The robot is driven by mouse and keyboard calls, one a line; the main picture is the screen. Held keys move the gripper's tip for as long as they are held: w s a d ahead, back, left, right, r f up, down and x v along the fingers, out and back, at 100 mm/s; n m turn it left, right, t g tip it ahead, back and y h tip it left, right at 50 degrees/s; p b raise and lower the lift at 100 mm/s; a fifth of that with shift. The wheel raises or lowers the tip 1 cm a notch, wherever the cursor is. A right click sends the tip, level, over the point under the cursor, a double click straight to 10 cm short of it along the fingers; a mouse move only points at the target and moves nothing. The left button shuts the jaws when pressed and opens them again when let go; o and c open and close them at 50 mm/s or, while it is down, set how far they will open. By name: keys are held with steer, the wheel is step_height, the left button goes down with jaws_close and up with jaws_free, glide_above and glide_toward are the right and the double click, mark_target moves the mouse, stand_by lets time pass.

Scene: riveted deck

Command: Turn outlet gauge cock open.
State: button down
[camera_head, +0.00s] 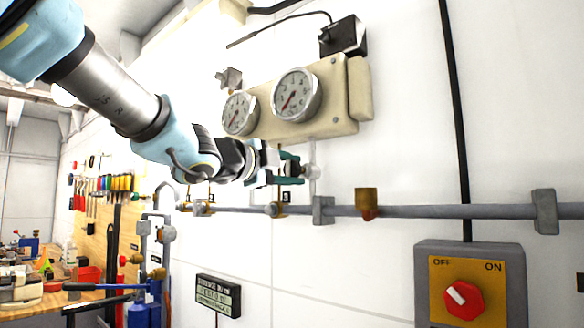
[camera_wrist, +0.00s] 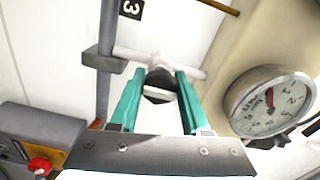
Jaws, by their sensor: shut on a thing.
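My gripper (camera_head: 297,170) reaches the short pale stem below the right-hand gauge (camera_head: 296,95). In the wrist view, the gripper's teal fingers (camera_wrist: 160,76) are closed on the gauge cock (camera_wrist: 158,94), a pale and dark part lying between them. The cock sits on a pale stem pipe (camera_wrist: 195,71) that runs from the grey pipe toward the gauge panel. In the head view, the cock's grip is mostly hidden by the fingers, and its exact angle cannot be told. The right gauge also shows in the wrist view (camera_wrist: 270,104).
The cream gauge panel (camera_head: 345,126) is just above my gripper. A grey pipe (camera_head: 430,211) runs along the wall below it. A switch box (camera_head: 470,285) with a red OFF/ON knob is lower right. A workbench (camera_head: 50,300) with tools stands far left.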

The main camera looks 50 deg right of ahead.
steer(key=shift+f, duration=0.1)
stand_by(0.3)
steer(key=shift+c, duration=1.9)
jaws_free()
steer(key=shift+a, duration=0.1)
steer(key=a+b, duration=0.1)
steer(key=a, duration=0.9)
steer(key=shift+w+a+b, duration=0.3)
steer(key=shift+b, duration=0.1)
